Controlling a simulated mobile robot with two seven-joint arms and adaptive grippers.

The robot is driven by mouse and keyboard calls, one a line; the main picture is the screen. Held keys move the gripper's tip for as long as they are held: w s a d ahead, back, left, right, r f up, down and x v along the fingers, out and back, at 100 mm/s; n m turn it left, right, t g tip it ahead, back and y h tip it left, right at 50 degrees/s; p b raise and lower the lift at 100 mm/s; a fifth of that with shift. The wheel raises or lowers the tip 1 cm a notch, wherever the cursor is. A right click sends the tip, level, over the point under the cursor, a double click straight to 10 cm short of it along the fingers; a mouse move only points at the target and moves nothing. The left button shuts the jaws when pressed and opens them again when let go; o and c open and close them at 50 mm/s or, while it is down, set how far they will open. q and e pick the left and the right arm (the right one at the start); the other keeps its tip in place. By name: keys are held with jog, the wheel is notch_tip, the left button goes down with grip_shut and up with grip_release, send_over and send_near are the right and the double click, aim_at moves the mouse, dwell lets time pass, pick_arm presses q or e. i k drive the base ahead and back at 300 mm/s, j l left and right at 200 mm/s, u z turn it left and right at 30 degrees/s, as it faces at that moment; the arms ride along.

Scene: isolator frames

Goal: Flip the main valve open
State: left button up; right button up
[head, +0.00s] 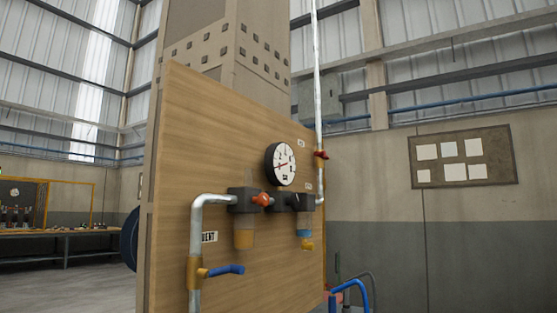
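A wooden panel (185,150) carries pipework with two lever valves. A brass-bodied valve with a blue lever (226,270) sits on the left grey pipe (195,222); its lever points right, across the vertical pipe. A small red-handled valve (321,155) sits on the thin vertical pipe (317,75) at the panel's right edge. A red knob (262,199) is on the black regulator block (243,199). The small labels by the right pipe are too small to read, so I cannot tell which valve is the main one. Neither gripper is in view.
A round gauge (281,164) is above the regulators. A label reading "VENT" (209,237) is beside the left pipe. Blue curved tubing (357,290) stands low at the panel's right. A workbench (60,233) is far left; the floor (70,275) before it looks clear.

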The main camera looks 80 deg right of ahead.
aim_at(321, 154)
jog(key=z, duration=2.85)
jog(key=i+l+u, duration=0.1)
jog(key=u, duration=0.7)
jog(key=i+l+u, duration=0.15)
jog(key=l+u, duration=0.25)
jog(key=i+l+u, duration=0.1)
jog(key=l+u, duration=0.3)
jog(key=l, duration=0.2)
jog(key=l+u, duration=0.4)
jog(key=l, duration=1.25)
jog(key=k+l+u, duration=0.15)
jog(key=l, duration=1.4)
jog(key=k+l, duration=0.1)
jog(key=l, duration=0.85)
